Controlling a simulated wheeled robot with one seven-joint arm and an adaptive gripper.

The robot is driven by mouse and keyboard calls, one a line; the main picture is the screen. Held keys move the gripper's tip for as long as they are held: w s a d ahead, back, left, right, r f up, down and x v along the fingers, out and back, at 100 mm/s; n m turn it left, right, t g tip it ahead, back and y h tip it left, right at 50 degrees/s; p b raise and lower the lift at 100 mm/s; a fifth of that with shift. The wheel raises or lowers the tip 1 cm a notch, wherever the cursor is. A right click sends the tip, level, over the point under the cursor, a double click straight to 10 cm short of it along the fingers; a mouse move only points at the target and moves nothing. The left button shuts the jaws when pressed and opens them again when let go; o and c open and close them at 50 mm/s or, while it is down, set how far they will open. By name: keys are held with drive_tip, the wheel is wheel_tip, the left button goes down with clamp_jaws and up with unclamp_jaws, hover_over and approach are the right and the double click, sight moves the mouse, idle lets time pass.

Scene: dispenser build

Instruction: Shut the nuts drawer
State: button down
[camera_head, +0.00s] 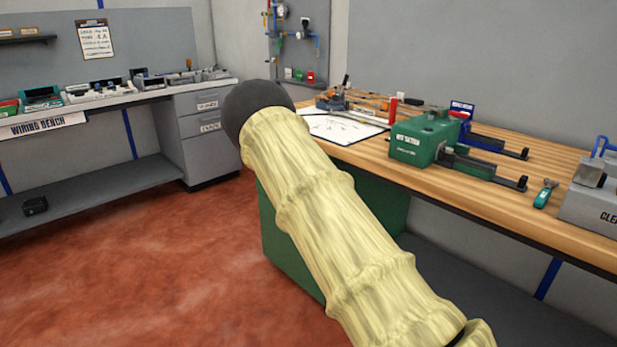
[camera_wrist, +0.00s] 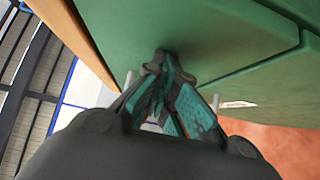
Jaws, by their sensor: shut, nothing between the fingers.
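A green cabinet (camera_head: 285,250) stands under the wooden workbench, largely hidden behind my arm in the head view. In the wrist view, a green drawer front (camera_wrist: 215,30) fills the top, and a seam parts it from another green panel (camera_wrist: 275,85). A small pale label or handle shows on the lower panel. No drawer name can be read, so I cannot tell which one is the nuts drawer or how far it stands open. My gripper (camera_wrist: 163,60) is shut and empty, its fingertips at the green front, touching or very close. The head view does not show my gripper.
The wooden workbench (camera_head: 455,180) above holds a green machine (camera_head: 425,138), a paper sheet and tools. A grey wiring bench (camera_head: 90,105) with a drawer unit (camera_head: 205,135) stands at the left. The red floor (camera_head: 150,260) between them is clear.

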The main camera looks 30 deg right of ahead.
drive_tip(key=w+a+v, duration=0.2)
drive_tip(key=v, duration=1.1)
drive_tip(key=s+a+f+m+g+y, duration=0.25)
drive_tip(key=s+f, duration=0.45)
drive_tip(key=f, duration=0.4)
drive_tip(key=s+a+f+m+g+y, duration=0.1)
drive_tip(key=s+a+f+g, duration=0.15)
drive_tip(key=s+f, duration=0.6)
drive_tip(key=s+a+f+m+g+y, duration=0.25)
drive_tip(key=s+a+f, duration=0.45)
drive_tip(key=s, duration=0.4)
drive_tip(key=s+a+f+m+g+y, duration=0.25)
drive_tip(key=s+a+f, duration=0.25)
drive_tip(key=s+f, duration=0.45)
drive_tip(key=s+a+f+m+g+y, duration=0.1)
drive_tip(key=s+a+g, duration=0.1)
drive_tip(key=s+a, duration=0.5)
drive_tip(key=s+a+m+g+y, duration=0.1)
drive_tip(key=s+a+m+g, duration=0.1)
drive_tip(key=s, duration=0.9)
wheel_tip(320, 180, up, 17)
drive_tip(key=s+p, duration=0.1)
drive_tip(key=p, duration=1.6)
drive_tip(key=shift+a+f+g+p, duration=0.25)
drive_tip(key=shift+a+g+p, duration=0.1)
drive_tip(key=shift+a, duration=0.15)
